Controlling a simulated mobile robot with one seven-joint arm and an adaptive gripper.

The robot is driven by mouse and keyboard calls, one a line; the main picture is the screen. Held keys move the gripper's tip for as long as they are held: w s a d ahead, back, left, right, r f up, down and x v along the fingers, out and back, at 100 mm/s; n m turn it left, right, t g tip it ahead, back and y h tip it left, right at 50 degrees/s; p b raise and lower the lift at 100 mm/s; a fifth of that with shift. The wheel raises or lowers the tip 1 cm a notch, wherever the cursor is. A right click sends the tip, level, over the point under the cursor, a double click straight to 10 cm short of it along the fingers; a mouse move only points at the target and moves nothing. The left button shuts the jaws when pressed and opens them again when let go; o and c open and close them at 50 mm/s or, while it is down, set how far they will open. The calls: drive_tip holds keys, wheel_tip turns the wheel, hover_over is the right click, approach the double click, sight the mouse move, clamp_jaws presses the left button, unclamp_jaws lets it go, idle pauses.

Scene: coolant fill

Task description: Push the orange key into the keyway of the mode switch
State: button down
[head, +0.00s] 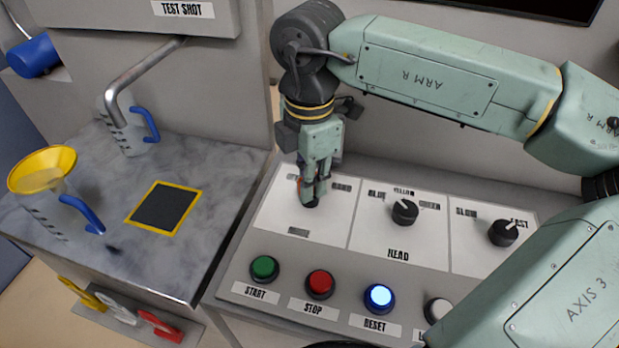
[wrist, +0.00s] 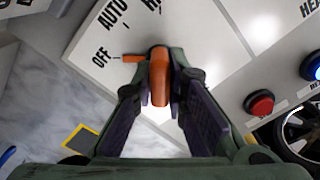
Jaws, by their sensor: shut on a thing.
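My gripper (head: 314,190) points down over the left panel, right above the mode switch (head: 311,204), a dark round knob. In the wrist view my gripper (wrist: 160,98) is shut on the orange key (wrist: 160,78), held upright between the two fingers. A thin orange piece (wrist: 127,58) sticks out to the left of the key, towards the OFF label. The key covers most of the switch in the wrist view, and the fingers cover it in the head view. The keyway is hidden, so I cannot tell whether the key tip is inside it.
The HEAD knob (head: 404,212) and another black knob (head: 503,233) stand to the right. Green (head: 264,268), red (head: 319,284) and lit blue (head: 379,297) buttons line the front. A marble counter (head: 200,240) with a yellow funnel (head: 42,170) lies left.

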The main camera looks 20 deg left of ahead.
idle(0.5)
idle(0.4)
drive_tip(key=c, duration=1.5)
unclamp_jaws()
drive_tip(key=shift+c, duration=0.2)
drive_tip(key=shift+r, duration=0.1)
wheel_tip(320, 180, up, 10)
drive_tip(key=shift+r, duration=0.9)
